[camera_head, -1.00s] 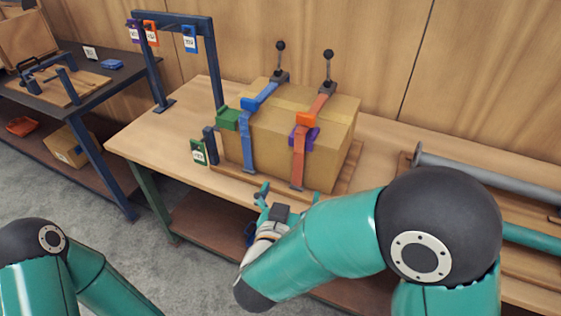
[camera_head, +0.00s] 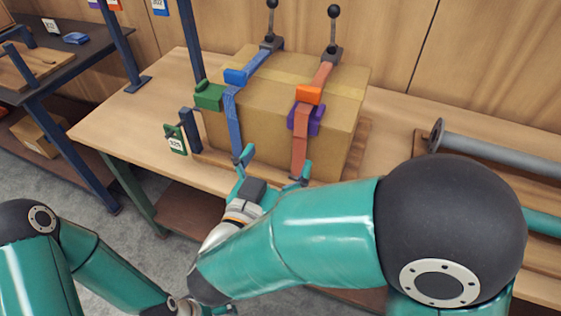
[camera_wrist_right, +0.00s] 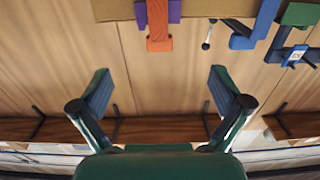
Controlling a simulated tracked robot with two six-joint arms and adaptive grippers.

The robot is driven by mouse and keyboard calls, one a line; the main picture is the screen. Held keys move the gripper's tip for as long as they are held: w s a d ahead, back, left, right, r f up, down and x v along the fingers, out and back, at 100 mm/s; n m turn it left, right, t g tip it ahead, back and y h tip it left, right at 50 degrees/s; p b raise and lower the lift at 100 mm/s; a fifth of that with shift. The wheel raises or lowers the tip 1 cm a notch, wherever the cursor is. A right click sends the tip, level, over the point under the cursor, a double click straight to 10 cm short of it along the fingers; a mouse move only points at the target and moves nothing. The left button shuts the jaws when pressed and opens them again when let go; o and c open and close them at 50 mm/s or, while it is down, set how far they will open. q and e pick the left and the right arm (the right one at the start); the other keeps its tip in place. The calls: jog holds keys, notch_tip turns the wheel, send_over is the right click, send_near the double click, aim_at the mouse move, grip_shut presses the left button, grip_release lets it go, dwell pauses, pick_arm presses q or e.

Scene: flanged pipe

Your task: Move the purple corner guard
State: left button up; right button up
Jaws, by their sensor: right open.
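The purple corner guard (camera_head: 318,121) sits on the front top edge of a cardboard box (camera_head: 267,125), under the orange strap (camera_head: 301,135), which hides its middle. In the right wrist view the guard (camera_wrist_right: 174,11) shows at the top edge, partly cut off, with the orange strap (camera_wrist_right: 158,28) across it. My right gripper (camera_head: 273,164) is open and empty in front of the box, below the guard and to its left. In the right wrist view its fingers (camera_wrist_right: 158,75) stand wide apart with nothing between them. My left arm's end is cut off at the bottom edge of the head view.
Two clamp levers (camera_head: 333,35) stand behind the box. A grey flanged pipe (camera_head: 490,150) lies to the right. The wooden table (camera_head: 130,125) is bare at its left.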

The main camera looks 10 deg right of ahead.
aim_at(315, 110)
pick_arm(q)
jog(key=p+v, duration=0.2)
jog(key=p, duration=0.1)
jog(key=shift+d+r, duration=0.15)
jog(key=shift+r, duration=0.1)
pick_arm(e)
jog(key=x, duration=1.7)
jog(key=shift+d+f, duration=0.1)
jog(key=shift+f, duration=0.15)
jog(key=shift+c, duration=0.3)
jog(key=c, duration=1.1)
jog(key=shift+c, duration=0.2)
jog(key=shift+d, duration=0.1)
jog(key=shift+s+d+f, duration=0.1)
jog(key=shift+s+d, duration=0.2)
jog(key=shift+d, duration=0.25)
pick_arm(q)
jog(key=shift+s+d+f+b, duration=0.5)
jog(key=shift+d+f+b, duration=0.05)
jog(key=shift+f+b, duration=0.2)
pick_arm(e)
jog(key=shift+s+d, duration=0.8)
jog(key=shift+d, duration=0.3)
jog(key=shift+s+d, duration=0.75)
jog(key=shift+d, duration=0.3)
